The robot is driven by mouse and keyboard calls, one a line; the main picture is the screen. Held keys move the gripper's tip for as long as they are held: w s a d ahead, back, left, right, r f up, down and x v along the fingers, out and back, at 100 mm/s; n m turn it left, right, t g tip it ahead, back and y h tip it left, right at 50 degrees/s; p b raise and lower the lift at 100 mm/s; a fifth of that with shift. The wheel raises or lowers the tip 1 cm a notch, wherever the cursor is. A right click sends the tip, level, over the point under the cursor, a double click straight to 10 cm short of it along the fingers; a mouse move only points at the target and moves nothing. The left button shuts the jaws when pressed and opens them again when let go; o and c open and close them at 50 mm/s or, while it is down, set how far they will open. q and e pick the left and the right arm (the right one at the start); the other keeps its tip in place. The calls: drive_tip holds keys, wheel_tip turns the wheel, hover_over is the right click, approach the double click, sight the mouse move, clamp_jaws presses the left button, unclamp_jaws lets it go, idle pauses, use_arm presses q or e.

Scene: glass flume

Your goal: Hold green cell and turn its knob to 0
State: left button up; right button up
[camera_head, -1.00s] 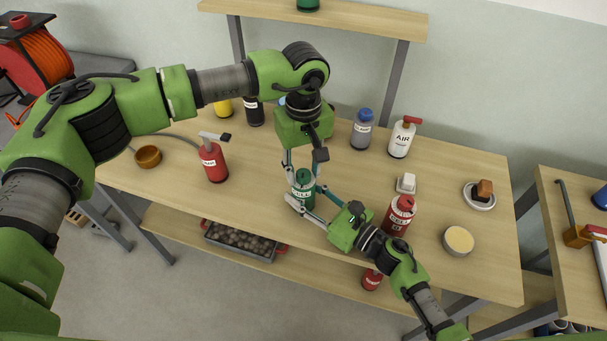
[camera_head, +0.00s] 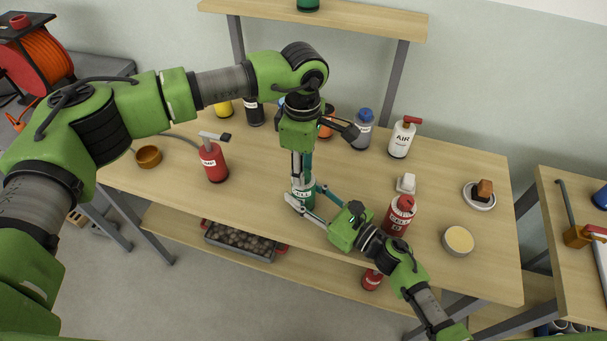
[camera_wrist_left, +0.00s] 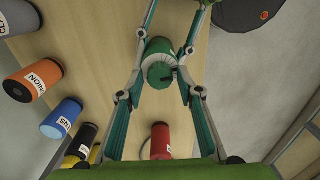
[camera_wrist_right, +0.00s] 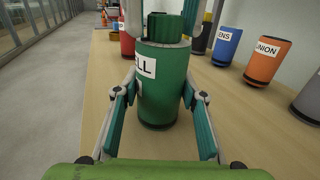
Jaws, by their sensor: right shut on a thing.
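The green cell (camera_head: 303,200) is an upright cylinder near the front middle of the table. It also shows large in the right wrist view (camera_wrist_right: 163,90), with its label partly visible. My right gripper (camera_head: 304,203) is shut on its body from the front right. The cell's green knob (camera_wrist_right: 165,27) is on top. My left gripper (camera_head: 302,178) points down from above. Its fingers stand on either side of the knob, apart, in the right wrist view. The left wrist view shows the cell (camera_wrist_left: 158,68) between these fingers. I cannot read the knob's setting.
A red bottle (camera_head: 399,216) stands close to my right gripper. A red pump bottle (camera_head: 214,162) is to the left. An orange container (camera_head: 326,128) and a grey-blue bottle (camera_head: 362,130) stand behind. A round tin (camera_head: 458,241) is at the right.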

use_arm(q)
drive_tip(key=c, duration=0.6)
drive_tip(key=shift+c, duration=0.2)
drive_tip(key=shift+m, duration=0.5)
drive_tip(key=o, duration=0.6)
drive_tip(key=shift+o, duration=0.2)
